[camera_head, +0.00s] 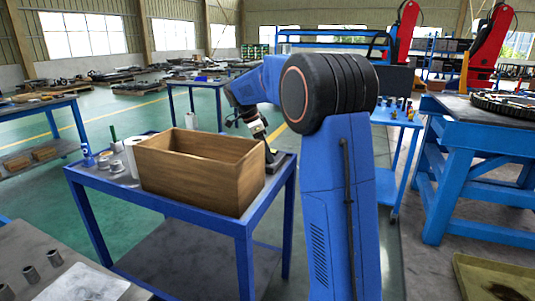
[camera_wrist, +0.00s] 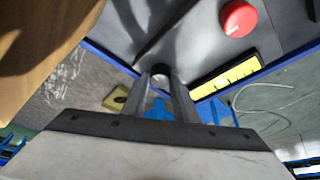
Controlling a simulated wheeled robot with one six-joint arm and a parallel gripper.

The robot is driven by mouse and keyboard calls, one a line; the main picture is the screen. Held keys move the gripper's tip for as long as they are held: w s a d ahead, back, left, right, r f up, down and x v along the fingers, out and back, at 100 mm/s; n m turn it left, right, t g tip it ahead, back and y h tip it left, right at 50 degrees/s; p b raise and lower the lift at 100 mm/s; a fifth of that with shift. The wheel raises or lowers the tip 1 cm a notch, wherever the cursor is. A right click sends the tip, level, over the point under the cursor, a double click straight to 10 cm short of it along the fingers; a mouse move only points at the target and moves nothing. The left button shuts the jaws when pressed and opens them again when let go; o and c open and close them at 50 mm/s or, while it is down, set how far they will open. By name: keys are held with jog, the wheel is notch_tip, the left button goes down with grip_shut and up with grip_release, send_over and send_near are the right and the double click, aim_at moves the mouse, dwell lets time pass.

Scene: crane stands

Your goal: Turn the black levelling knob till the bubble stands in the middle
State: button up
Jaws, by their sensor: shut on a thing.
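In the wrist view my gripper (camera_wrist: 162,82) is closed, its two grey fingers on either side of the small dark levelling knob (camera_wrist: 161,71) at the edge of a grey plate. The fingers hide most of the knob. A yellow level vial (camera_wrist: 225,77) with dark marks lies on the plate to the right of the fingers. I cannot make out where its bubble stands.
A red round button (camera_wrist: 238,17) sits on the plate beyond the vial. The open wooden box (camera_head: 195,180) stands on the blue trolley (camera_head: 245,226), close beside my gripper; its wall fills the wrist view's upper left. Small cylinders (camera_head: 117,166) stand left of the box.

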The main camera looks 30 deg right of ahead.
jog(key=o, duration=1)
jog(key=v, duration=1.7)
jog(key=shift+r, duration=0.2)
